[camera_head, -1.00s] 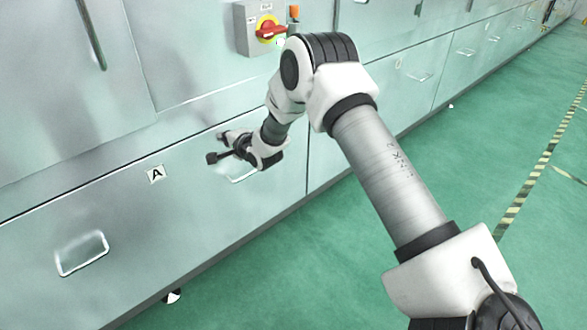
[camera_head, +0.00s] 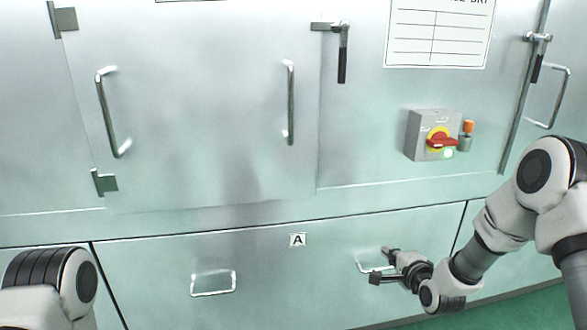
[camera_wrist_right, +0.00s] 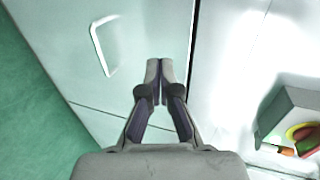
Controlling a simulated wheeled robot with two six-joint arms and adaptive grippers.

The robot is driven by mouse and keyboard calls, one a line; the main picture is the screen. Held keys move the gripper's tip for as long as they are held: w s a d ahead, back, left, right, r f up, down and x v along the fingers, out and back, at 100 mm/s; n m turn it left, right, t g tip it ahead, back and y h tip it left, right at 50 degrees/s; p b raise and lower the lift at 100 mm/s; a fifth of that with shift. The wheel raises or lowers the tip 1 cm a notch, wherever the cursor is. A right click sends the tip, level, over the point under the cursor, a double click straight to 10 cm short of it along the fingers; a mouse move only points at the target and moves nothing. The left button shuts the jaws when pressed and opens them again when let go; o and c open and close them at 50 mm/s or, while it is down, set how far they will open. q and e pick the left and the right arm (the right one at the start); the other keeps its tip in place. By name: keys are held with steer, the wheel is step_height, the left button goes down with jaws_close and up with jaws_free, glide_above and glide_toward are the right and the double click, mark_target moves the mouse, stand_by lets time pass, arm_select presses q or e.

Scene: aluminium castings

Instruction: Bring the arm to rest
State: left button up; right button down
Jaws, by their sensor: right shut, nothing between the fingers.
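My right arm comes in from the right in the head view, bent at its elbow. My right gripper (camera_head: 384,265) is in front of the lower drawer panel, overlapping the right drawer handle (camera_head: 362,268) in the picture. The right wrist view shows its two fingertips (camera_wrist_right: 160,69) together with nothing between them. There the handle (camera_wrist_right: 101,45) lies to the left, apart from the fingers. Part of my left arm (camera_head: 45,285) shows at the lower left of the head view; its gripper is out of the picture.
A metal cabinet front fills the head view, with upper doors (camera_head: 200,130) and long handles. A grey switch box (camera_head: 420,135) with a red knob sticks out above the right gripper; it also shows in the wrist view (camera_wrist_right: 285,110). Green floor (camera_head: 500,312) is clear at lower right.

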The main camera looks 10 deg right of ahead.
steer(key=s+a+f+n+g, duration=0.2)
steer(key=s+a+f+g, duration=0.15)
steer(key=s+f, duration=0.55)
steer(key=s+a+f+n+g, duration=0.1)
steer(key=s+a+f+g, duration=0.25)
steer(key=s+f, duration=0.45)
steer(key=s+a+f+n+g, duration=0.2)
steer(key=s+f+n+g, duration=0.15)
steer(key=s+f, duration=0.6)
steer(key=s+r+n+g, duration=0.2)
steer(key=s+n+g, duration=0.2)
steer(key=s+n, duration=0.8)
arm_select(q)
step_height(320, 180, up, 17)
steer(key=p, duration=1.7)
arm_select(e)
step_height(320, 180, up, 17)
steer(key=s+m, duration=0.1)
steer(key=shift+s+h, duration=0.3)
arm_select(q)
steer(key=shift+r, duration=0.1)
steer(key=shift+c, duration=0.4)
